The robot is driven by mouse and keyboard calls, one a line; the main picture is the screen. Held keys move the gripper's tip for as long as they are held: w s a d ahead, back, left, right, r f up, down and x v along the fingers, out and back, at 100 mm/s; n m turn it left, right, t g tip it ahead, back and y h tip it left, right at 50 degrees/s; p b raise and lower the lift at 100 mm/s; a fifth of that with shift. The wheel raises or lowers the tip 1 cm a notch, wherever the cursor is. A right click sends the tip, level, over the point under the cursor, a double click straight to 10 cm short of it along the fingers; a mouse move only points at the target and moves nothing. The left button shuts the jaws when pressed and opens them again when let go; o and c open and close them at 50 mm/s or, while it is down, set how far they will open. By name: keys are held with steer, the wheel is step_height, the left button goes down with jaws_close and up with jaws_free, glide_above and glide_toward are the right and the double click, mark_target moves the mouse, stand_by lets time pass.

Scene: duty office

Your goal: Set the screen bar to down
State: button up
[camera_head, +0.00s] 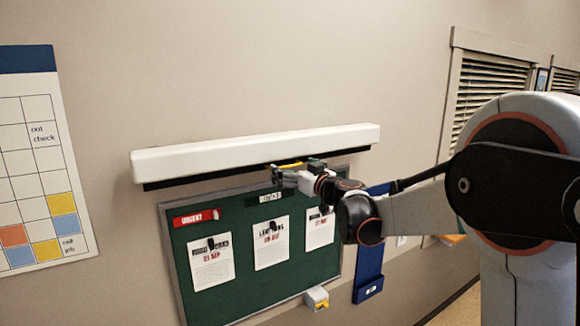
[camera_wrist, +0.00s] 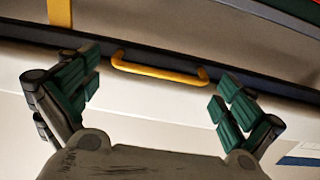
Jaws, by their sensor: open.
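The screen bar (camera_head: 215,177) is a dark strip along the underside of a long white wall housing (camera_head: 240,150), close up against it. In the wrist view the dark bar (camera_wrist: 262,88) crosses the picture and carries a yellow handle (camera_wrist: 160,71). The handle also shows in the head view (camera_head: 290,164), partly hidden by my gripper. My gripper (camera_head: 284,177) is at the bar, right of its middle. In the wrist view my gripper (camera_wrist: 157,87) is open, with one green-padded finger on each side of the handle; I see no clear contact.
Below the bar hangs a green notice board (camera_head: 252,286) with several pinned papers. A white box with a yellow part (camera_head: 317,299) sits at its lower edge. A blue holder (camera_head: 369,270) and a louvred shutter (camera_head: 487,88) are to the right, a wall planner (camera_head: 35,160) to the left.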

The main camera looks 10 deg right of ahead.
steer(key=shift+w+a, duration=0.2)
steer(key=shift+w, duration=0.35)
steer(key=shift+s, duration=0.1)
steer(key=c, duration=1.4)
steer(key=shift+c, duration=0.2)
step_height(320, 180, down, 62)
steer(key=b, duration=4.2)
steer(key=shift+f, duration=0.1)
